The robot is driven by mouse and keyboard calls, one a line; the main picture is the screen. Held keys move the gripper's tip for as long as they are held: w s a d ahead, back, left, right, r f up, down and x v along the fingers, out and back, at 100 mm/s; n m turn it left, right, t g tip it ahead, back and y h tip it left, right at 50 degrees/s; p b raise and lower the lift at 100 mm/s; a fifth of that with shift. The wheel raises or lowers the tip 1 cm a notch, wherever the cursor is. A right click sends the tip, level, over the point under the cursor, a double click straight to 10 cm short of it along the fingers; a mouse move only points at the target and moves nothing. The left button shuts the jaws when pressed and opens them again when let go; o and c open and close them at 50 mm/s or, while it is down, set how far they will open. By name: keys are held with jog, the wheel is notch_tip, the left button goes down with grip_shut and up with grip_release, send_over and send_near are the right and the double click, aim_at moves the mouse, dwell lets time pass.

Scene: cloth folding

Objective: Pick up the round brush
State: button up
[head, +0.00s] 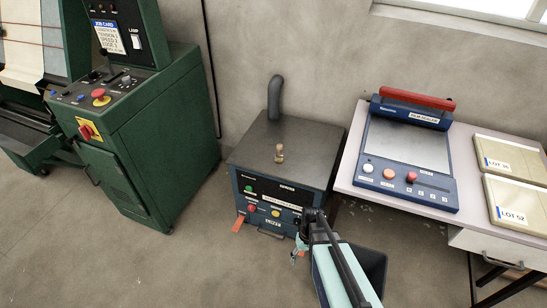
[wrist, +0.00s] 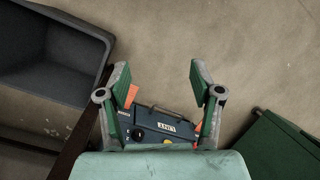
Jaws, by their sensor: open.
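A small tan, knob-like object, which looks like the round brush (head: 280,153), stands upright on the flat top of a dark cabinet (head: 262,140) in the head view. It is too small there to make out bristles. My gripper (head: 299,255) is low in front of the cabinet, to the right of centre, below and apart from the object. In the wrist view my gripper (wrist: 160,76) has its two green-padded fingers spread wide with only floor between the tips. The brush is not visible in the wrist view. Part of the cabinet's front (wrist: 172,128) shows below the fingers there.
A grey pipe (head: 275,98) rises behind the cabinet top. A green machine (head: 150,135) stands left. A pale table (head: 345,172) with a blue sealer (head: 408,150) and packets (head: 515,200) stands right. A dark open bin (head: 372,268) is beside my arm, also in the wrist view (wrist: 95,35).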

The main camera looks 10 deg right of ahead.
jog(key=w+d+r+n+t+b, duration=0.2)
jog(key=w+r+b, duration=0.1)
jog(key=w, duration=1.3)
jog(key=n+t+y+b, duration=0.4)
jog(key=n, duration=0.6)
send_near(280, 154)
jog(key=x, duration=0.2)
jog(key=p+x, duration=0.1)
jog(key=x, duration=0.3)
jog(key=shift+w+d+f+p, duration=0.15)
jog(key=shift+w+p, duration=0.25)
jog(key=shift+p+x, duration=0.75)
jog(key=shift+x, duration=1.9)
jog(key=shift+w+d, duration=0.15)
grip_shut()
